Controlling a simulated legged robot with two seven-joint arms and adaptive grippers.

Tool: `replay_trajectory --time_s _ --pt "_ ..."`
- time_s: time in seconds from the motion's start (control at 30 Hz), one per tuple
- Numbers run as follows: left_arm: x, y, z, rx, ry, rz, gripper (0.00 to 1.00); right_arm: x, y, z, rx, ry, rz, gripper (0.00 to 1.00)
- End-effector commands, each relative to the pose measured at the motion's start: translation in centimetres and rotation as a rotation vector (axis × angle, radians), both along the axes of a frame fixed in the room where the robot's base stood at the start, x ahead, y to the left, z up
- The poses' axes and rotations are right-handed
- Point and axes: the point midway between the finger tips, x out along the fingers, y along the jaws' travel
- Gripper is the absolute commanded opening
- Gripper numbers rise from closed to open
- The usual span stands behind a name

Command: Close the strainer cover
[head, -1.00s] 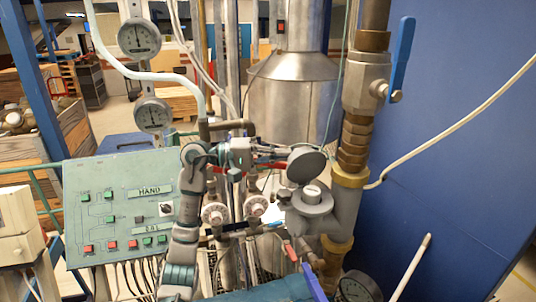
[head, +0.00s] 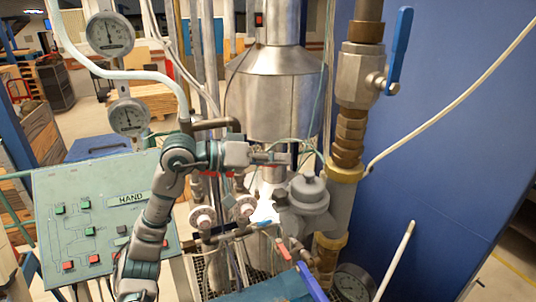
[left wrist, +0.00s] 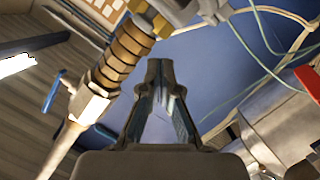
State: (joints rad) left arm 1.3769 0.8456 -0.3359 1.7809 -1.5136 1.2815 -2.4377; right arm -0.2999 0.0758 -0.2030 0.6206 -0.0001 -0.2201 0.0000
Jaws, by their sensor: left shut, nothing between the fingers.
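The grey strainer (head: 322,219) sits on the vertical pipe right of centre in the head view. Its round cover (head: 308,190) lies flat over the strainer's top, with a small knob in the middle. My left gripper (head: 288,158) is above and slightly left of the cover, apart from it, pointing right. The left wrist view shows its fingers (left wrist: 159,68) shut together with nothing between them. My right gripper is in neither view.
A brass and steel pipe with a blue-handled valve (head: 398,52) rises above the strainer. A blue panel (head: 450,140) fills the right. Gauges (head: 110,34), a control panel (head: 100,215) and a steel tank (head: 275,95) stand left and behind.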

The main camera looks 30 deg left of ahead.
Motion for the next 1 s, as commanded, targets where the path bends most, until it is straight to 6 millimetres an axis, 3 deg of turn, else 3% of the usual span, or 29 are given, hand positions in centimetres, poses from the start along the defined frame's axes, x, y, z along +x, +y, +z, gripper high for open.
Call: replay_trajectory --time_s 0.33,0.47,0.77,1.0 --pt "-1.7 -2.8 -1.0 0.045 -0.036 -0.001 0.0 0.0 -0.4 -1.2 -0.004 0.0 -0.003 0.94" --pt "-2.2 -3.1 -1.6 0.127 -0.107 -0.001 0.0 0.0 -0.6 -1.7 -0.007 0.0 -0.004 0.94" --pt "-2.8 -3.2 -2.7 0.12 -0.102 0.0 0.0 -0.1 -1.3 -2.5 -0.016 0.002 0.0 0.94" --pt "-3.0 -3.6 -3.1 0.121 -0.1 0.001 0.0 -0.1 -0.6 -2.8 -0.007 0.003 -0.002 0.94"
